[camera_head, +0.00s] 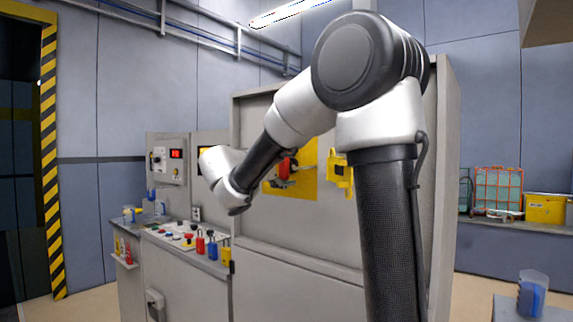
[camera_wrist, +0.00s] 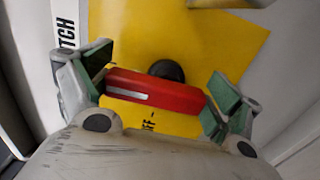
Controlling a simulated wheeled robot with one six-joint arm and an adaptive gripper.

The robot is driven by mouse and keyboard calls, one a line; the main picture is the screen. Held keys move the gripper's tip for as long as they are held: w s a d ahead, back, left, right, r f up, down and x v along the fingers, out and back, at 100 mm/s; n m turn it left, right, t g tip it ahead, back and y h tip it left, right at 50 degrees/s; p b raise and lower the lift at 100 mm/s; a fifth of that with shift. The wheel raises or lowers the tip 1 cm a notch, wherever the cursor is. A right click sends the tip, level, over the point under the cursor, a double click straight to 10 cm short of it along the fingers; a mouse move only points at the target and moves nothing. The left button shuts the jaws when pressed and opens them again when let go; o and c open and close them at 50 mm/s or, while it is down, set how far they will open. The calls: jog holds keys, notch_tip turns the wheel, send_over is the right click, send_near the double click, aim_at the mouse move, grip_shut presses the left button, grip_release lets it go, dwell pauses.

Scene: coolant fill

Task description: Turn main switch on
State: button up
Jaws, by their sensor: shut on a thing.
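The main switch has a red handle (camera_head: 284,168) on a yellow plate (camera_head: 308,186), on the front of the grey cabinet. In the wrist view the red handle (camera_wrist: 155,92) lies nearly across the picture, its right end slightly lower. A dark round hub (camera_wrist: 166,69) shows behind it. My gripper (camera_wrist: 160,84) is shut on the handle, one green-padded finger at each end. Part of an "OFF" label (camera_wrist: 148,122) shows on the yellow plate below the handle. In the head view my forearm and wrist hide part of the plate's surroundings.
A yellow bracket (camera_head: 340,172) sits on the cabinet right of the switch. A control desk (camera_head: 178,240) with buttons and several coloured padlocks stands left. A panel with a red display (camera_head: 176,154) is behind it. A blue jug (camera_head: 532,295) stands at lower right.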

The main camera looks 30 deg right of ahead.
jog(key=shift+f, duration=0.1)
jog(key=o, duration=0.7)
jog(key=shift+o, duration=0.2)
jog(key=shift+a, duration=0.1)
jog(key=v, duration=1.2)
